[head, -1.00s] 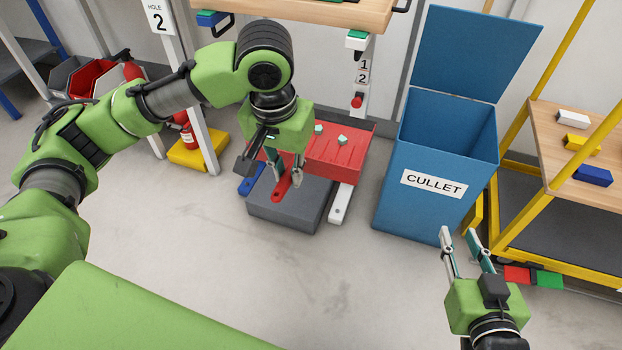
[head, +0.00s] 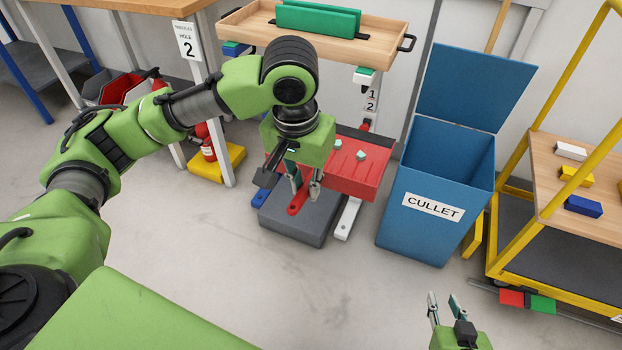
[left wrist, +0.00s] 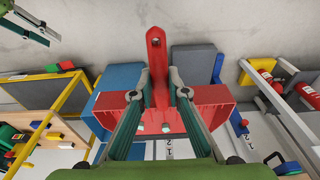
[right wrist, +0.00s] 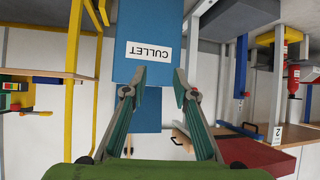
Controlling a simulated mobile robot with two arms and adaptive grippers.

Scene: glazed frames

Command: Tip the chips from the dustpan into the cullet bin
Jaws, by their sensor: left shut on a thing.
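The red dustpan (head: 346,181) holds a few pale chips (head: 361,155) on its pan; they also show in the left wrist view (left wrist: 166,127). My left gripper (head: 304,196) is shut on the dustpan's red handle (left wrist: 155,55). The handle lies over a dark grey block (head: 300,224); I cannot tell whether the dustpan touches the block. The blue cullet bin (head: 415,238) stands to the right of the dustpan with its lid (head: 475,85) raised. My right gripper (head: 444,298) is open and empty in front of the bin; the bin shows ahead of it in the right wrist view (right wrist: 150,30).
A yellow-framed trolley (head: 560,250) with several coloured blocks stands right of the bin. A wooden tray (head: 385,38) with green panels is behind the dustpan. A red extinguisher (head: 205,145) on a yellow base is at left.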

